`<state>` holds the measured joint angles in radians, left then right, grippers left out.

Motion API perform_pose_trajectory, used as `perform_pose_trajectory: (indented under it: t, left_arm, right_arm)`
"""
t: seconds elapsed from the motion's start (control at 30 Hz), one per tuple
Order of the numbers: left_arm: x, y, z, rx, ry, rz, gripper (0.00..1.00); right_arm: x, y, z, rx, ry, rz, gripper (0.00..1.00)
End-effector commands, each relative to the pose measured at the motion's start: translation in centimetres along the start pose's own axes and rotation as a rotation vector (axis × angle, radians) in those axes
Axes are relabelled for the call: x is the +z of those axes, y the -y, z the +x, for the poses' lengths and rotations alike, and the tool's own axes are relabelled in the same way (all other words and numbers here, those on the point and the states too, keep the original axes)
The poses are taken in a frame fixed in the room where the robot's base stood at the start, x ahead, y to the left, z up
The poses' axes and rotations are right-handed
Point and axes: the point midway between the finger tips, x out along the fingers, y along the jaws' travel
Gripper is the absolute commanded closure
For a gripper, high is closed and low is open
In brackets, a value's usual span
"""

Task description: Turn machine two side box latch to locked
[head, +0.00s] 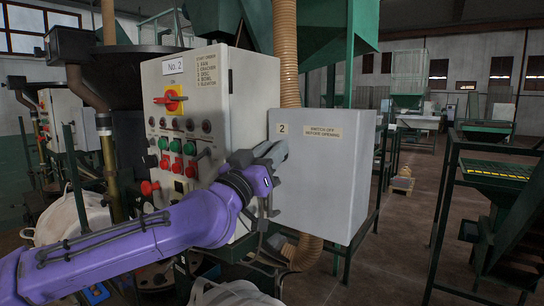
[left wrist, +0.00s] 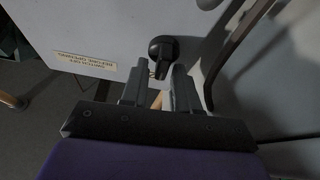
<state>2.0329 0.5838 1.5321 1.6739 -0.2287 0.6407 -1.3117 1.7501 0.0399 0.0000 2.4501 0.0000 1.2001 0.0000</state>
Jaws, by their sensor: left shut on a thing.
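The side box (head: 325,185) is a light grey box with a "2" label and a "switch off before opening" label. It stands right of the machine two cabinet. My left gripper (head: 274,155) is at the left edge of the box front. In the left wrist view my left gripper (left wrist: 160,76) has its two fingers a small gap apart, shut on the black latch knob (left wrist: 163,46), whose head shows beyond the fingertips. The box face (left wrist: 105,35) is behind it. In the head view the gripper hides the latch, and its exact angle is hard to tell. My right gripper is out of view.
The No. 2 control cabinet (head: 200,110) has a red and yellow rotary switch (head: 171,99) and several buttons, close to my left arm. A tan ribbed hose (head: 286,55) runs behind the box. A green frame stand (head: 490,190) is at the right, with open floor between.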

Motion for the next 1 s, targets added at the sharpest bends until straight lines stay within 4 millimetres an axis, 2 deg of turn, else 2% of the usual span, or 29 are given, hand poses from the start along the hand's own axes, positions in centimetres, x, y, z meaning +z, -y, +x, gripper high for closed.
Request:
perform_pose_trajectory:
  t: [0.13, 0.37, 1.0]
  left_arm:
    - [0.1, 0.1, -0.1, -0.039, -0.003, -0.089, 1.0]
    - [0.0, 0.2, -0.1, -0.121, -0.001, -0.288, 1.0]
    - [0.3, 0.7, 0.0, -0.355, 0.004, -0.855, 1.0]
  right_arm:
    - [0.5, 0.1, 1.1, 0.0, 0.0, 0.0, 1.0]
    - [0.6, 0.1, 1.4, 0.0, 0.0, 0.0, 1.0]
    - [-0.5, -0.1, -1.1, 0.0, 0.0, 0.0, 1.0]
